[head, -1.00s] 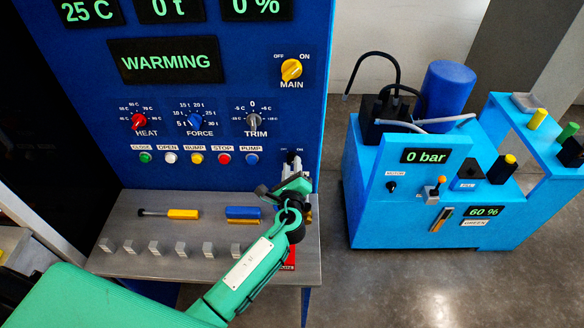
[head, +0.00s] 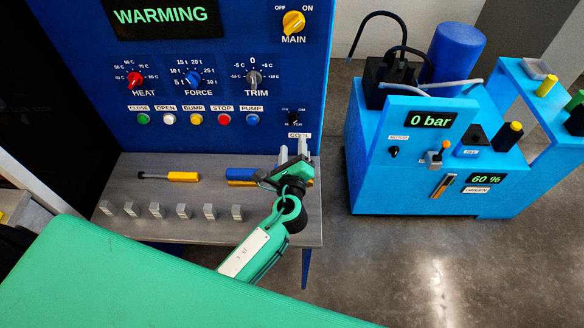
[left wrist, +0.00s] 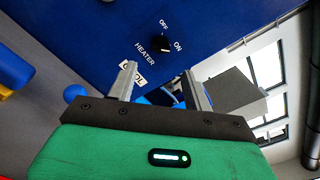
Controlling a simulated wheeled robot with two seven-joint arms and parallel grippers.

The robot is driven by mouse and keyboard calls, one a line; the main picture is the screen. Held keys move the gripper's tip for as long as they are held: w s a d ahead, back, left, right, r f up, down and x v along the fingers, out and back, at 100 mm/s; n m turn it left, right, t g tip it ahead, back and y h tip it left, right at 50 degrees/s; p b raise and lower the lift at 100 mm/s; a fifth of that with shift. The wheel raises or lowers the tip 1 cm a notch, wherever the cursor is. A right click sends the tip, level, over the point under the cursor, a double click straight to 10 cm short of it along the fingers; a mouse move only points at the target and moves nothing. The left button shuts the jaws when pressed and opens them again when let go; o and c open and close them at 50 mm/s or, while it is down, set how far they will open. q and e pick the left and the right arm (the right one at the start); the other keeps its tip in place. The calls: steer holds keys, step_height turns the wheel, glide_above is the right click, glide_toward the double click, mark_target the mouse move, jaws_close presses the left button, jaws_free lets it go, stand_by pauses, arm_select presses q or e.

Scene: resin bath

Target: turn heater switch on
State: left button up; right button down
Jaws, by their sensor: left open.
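The heater switch (head: 293,117) is a small black knob low on the right of the blue panel. It also shows in the left wrist view (left wrist: 163,46), between its OFF and ON labels and beside the word HEATER. Which way its pointer is turned is too small to tell surely. My left gripper (head: 292,150) is open and empty just below the switch in the head view. In the left wrist view its two grey fingers (left wrist: 160,72) stand apart, and the knob lies beyond their tips, not touched. My right gripper is not in view.
The yellow MAIN knob (head: 293,22) is above, and the blue PUMP button (head: 252,119) is to the left. A grey shelf (head: 130,235) below carries a yellow-handled screwdriver (head: 180,177) and several small grey blocks. A light-blue machine (head: 375,190) stands at the right.

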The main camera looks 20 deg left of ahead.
arm_select(q)
steer(key=b+v, duration=0.1)
steer(key=v, duration=0.5)
steer(key=shift+s, duration=0.2)
